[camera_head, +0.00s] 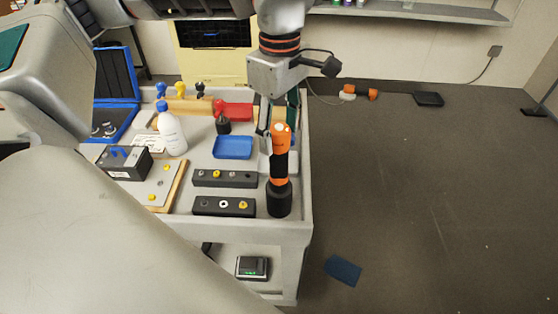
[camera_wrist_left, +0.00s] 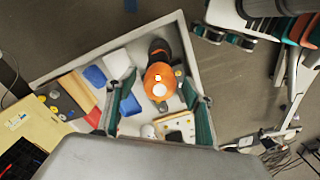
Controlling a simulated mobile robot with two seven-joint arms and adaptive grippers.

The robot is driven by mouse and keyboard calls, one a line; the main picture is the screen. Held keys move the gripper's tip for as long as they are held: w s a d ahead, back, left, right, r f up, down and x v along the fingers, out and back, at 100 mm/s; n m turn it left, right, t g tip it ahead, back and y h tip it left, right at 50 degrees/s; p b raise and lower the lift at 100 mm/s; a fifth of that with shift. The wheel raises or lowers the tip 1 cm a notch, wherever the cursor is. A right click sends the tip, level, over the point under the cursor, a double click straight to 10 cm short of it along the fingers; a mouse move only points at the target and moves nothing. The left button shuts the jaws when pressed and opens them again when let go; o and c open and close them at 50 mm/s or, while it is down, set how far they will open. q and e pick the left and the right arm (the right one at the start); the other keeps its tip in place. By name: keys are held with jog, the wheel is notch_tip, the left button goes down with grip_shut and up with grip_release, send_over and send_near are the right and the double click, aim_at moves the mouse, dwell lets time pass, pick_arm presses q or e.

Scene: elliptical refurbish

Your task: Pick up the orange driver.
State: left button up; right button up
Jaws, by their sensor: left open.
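The orange driver (camera_head: 281,142), orange and black, stands upright at the right front corner of the grey cart top, its wide black lower end (camera_head: 279,199) down. My left gripper (camera_head: 276,120) is open, just behind and above the driver's top in the head view. In the left wrist view, the driver (camera_wrist_left: 159,80) shows from above between the two spread green-padded fingers of the left gripper (camera_wrist_left: 157,88). Gaps show on both sides, and I see no contact.
Two black socket strips (camera_head: 224,206) lie left of the driver. A blue tray (camera_head: 233,147), a white bottle (camera_head: 171,131), a red block (camera_head: 235,111) and a dark box (camera_head: 124,162) are also on the cart (camera_head: 302,215). Open floor lies to the right.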

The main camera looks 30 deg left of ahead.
pick_arm(q)
grip_shut()
jog(key=shift+r, duration=0.15)
notch_tip(320, 180, up, 20)
jog(key=p, duration=0.2)
dwell(0.6)
jog(key=c, duration=1)
grip_release()
grip_shut()
